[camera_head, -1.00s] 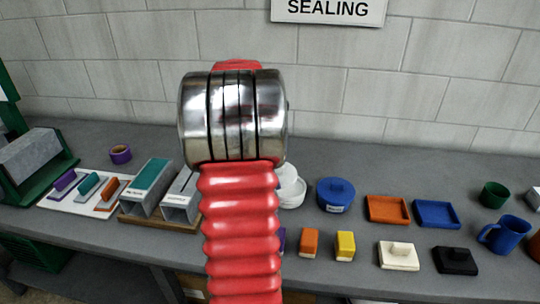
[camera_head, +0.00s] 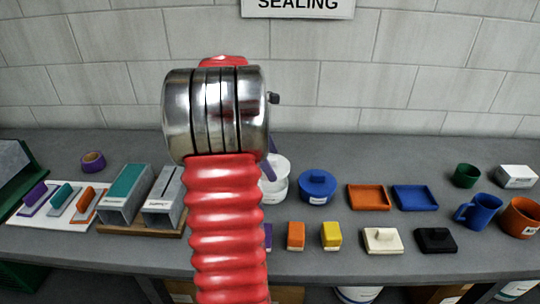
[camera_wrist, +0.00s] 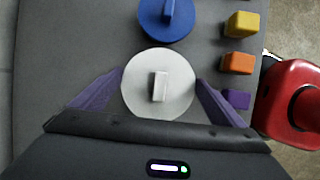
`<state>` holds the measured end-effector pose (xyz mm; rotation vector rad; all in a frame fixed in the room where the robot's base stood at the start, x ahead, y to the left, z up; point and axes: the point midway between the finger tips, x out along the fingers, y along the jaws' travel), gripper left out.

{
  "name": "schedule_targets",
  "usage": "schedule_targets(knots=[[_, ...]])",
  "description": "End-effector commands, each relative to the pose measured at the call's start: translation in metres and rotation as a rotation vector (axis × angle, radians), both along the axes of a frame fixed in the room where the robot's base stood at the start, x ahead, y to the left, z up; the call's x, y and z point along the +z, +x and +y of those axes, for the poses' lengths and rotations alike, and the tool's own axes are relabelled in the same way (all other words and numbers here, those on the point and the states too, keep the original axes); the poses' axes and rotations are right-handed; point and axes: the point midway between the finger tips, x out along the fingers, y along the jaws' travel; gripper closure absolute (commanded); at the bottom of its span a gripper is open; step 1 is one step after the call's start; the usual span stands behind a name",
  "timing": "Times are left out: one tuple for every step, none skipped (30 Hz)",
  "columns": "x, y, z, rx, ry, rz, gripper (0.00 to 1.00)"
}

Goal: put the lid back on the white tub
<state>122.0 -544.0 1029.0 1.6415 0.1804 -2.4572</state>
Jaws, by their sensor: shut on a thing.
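The white lid (camera_wrist: 176,97), a round disc with a bar handle, sits between the purple fingers of my gripper (camera_wrist: 161,80) in the wrist view. The gripper is shut on the lid, with a finger at each side of its rim. In the head view the white tub (camera_head: 275,192) stands on the bench, partly hidden behind my red arm. The lid (camera_head: 279,165) is at the tub's top there, with a purple finger beside it. I cannot tell whether the lid touches the tub or is seated level. The wrist view shows no tub under the lid.
A blue lidded tub (camera_head: 318,188) stands close to the right. Orange (camera_head: 296,236) and yellow (camera_head: 331,235) blocks lie in front. Orange (camera_head: 369,197) and blue (camera_head: 415,198) trays are further right. Grey duct pieces (camera_head: 124,200) stand to the left.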

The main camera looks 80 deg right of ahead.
Motion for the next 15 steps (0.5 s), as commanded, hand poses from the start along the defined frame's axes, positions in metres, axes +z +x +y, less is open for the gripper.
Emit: schedule_targets(knots=[[-0.004,0.0,0.0,0.001,0.001,0.0,0.27],[-0.006,0.0,0.0,0.001,0.0,0.0,0.27],[-0.008,0.0,0.0,0.001,0.001,0.0,0.27],[-0.01,0.0,0.0,0.001,0.001,0.0,0.27],[-0.013,0.0,0.0,0.001,0.001,0.0,0.27],[-0.015,0.0,0.0,0.001,0.0,0.0,0.27],[-0.018,0.0,0.0,0.002,0.001,0.0,0.27],[-0.02,0.001,0.0,0.002,0.001,0.0,0.27],[-0.023,0.001,0.0,0.002,0.001,0.0,0.27],[-0.025,0.0,0.001,0.001,0.002,0.0,0.27],[-0.027,0.001,0.001,0.001,0.002,0.0,0.27],[-0.03,0.001,0.0,0.001,0.002,0.0,0.27],[-0.032,0.001,0.0,0.002,0.001,0.0,0.27],[-0.034,0.001,0.0,0.001,0.0,0.0,0.27],[-0.037,0.001,0.0,0.001,0.0,0.0,0.27]])
